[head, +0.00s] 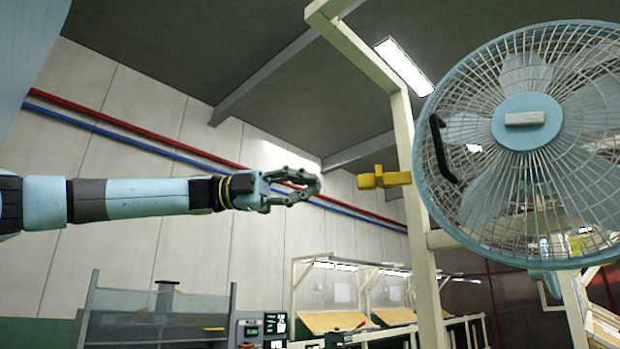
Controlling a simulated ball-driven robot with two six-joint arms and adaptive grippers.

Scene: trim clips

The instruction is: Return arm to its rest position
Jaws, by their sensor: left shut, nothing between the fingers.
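My left arm comes in from the left edge, stretched out nearly level. My left gripper (308,187) is at its end near the picture's middle, pointing right. Its dark fingers are closed together with nothing between them. It is apart from the yellow fitting (384,178) on the cream post to its right. My right gripper is out of view. No trim clip shows clearly.
A large light-blue fan (528,122) with a wire cage fills the right side, beside a cream metal post (413,165). Work benches with tilted boards (332,322) and a grey rack (155,318) stand lower behind. Red and blue pipes run along the wall.

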